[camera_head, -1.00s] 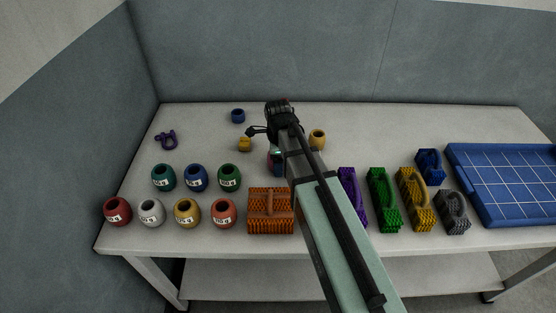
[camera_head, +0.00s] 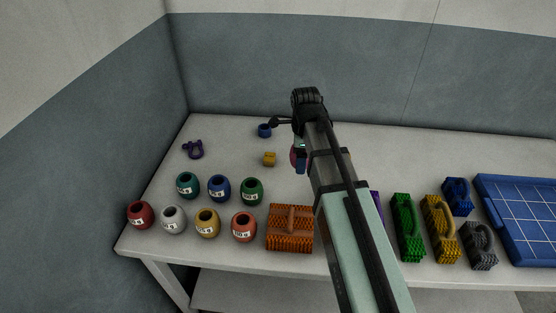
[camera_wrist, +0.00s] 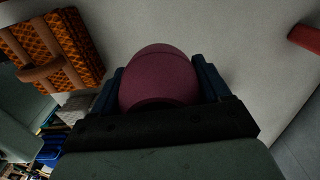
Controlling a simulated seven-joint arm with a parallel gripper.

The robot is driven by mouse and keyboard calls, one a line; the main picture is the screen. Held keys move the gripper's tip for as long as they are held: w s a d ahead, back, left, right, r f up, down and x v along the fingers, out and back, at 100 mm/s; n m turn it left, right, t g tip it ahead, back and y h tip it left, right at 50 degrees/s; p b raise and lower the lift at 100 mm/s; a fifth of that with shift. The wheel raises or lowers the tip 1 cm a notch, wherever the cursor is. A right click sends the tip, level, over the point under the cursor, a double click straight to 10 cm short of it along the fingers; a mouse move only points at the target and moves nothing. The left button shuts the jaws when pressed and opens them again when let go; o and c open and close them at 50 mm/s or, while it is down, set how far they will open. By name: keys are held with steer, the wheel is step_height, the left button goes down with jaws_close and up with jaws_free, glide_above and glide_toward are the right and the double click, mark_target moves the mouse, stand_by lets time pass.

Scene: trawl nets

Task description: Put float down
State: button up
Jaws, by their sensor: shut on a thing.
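A maroon float (camera_wrist: 158,75) is held between the two dark blue fingers of my gripper (camera_head: 299,160) in the wrist view. In the head view only a small maroon sliver of it (camera_head: 293,155) shows beside the fingers. My gripper is shut on the float, and the float appears above the table; its exact height cannot be told. Several labelled floats stand in two rows at the table's left, including teal (camera_head: 187,185), blue (camera_head: 219,188), green (camera_head: 252,191), red (camera_head: 140,215), white (camera_head: 173,219), yellow (camera_head: 207,222) and salmon (camera_head: 244,226).
An orange ribbed block with a handle (camera_head: 290,229) stands in front of my gripper. Green (camera_head: 407,228), yellow (camera_head: 440,228), blue (camera_head: 457,196) and grey (camera_head: 481,246) blocks stand right. Behind lie a purple shackle (camera_head: 193,150), yellow piece (camera_head: 269,159) and blue ring (camera_head: 264,131). A blue gridded tray (camera_head: 525,215) lies far right.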

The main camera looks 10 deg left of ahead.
steer(key=a+n, duration=0.1)
steer(key=a, duration=0.5)
steer(key=m, duration=0.1)
glide_toward(230, 155)
steer(key=shift+s+f, duration=0.1)
steer(key=shift+f, duration=3.1)
steer(key=shift+f, duration=0.15)
steer(key=o, duration=1)
steer(key=shift+o, duration=0.2)
step_height(230, 155, up, 12)
steer(key=shift+r, duration=0.2)
